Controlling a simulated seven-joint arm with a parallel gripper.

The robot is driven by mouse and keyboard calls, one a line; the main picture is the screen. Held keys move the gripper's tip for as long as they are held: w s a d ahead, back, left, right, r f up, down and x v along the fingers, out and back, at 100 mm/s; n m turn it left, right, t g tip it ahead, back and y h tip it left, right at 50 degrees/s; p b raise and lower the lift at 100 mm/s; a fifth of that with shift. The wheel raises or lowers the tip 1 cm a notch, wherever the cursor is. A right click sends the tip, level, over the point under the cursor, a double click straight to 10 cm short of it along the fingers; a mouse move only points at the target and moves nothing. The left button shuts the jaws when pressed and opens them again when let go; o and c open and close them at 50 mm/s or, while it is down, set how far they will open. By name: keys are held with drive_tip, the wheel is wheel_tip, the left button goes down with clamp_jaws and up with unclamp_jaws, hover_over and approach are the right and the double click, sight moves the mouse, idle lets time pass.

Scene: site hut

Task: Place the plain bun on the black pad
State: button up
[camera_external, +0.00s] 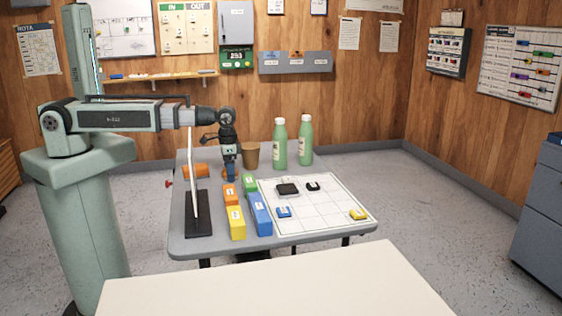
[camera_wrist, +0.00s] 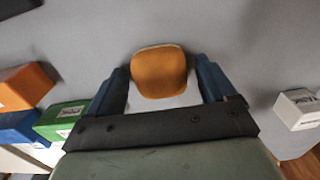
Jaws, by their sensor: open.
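The plain bun (camera_wrist: 158,71), a rounded orange-brown piece with a paler lower edge, lies on the grey table between my gripper's two blue fingers in the wrist view. My gripper (camera_wrist: 161,74) is open, with a gap visible at each side of the bun. In the external view my gripper (camera_external: 231,176) points down low over the table's left part; I cannot make out the bun there.
Orange, green, yellow and blue blocks (camera_external: 261,214) stand between my gripper and the sheet. A white post on a black base (camera_external: 199,222) rises at left. A brown cup (camera_external: 250,156) and two green bottles (camera_external: 280,144) stand behind. Smaller blue, yellow and black pieces (camera_external: 313,186) lie on the sheet.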

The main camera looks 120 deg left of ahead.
wheel_tip(320, 180, up, 12)
drive_tip(key=shift+f, duration=0.15)
drive_tip(key=shift+o, duration=0.5)
drive_tip(key=shift+r, duration=0.25)
drive_tip(key=shift+r, duration=0.1)
drive_tip(key=shift+w+a+f, duration=0.2)
drive_tip(key=shift+f, duration=1.8)
drive_tip(key=shift+w+a+f, duration=0.2)
drive_tip(key=shift+f, duration=1.75)
drive_tip(key=shift+w+a+f, duration=0.2)
drive_tip(key=shift+f, duration=1.8)
drive_tip(key=shift+c, duration=0.2)
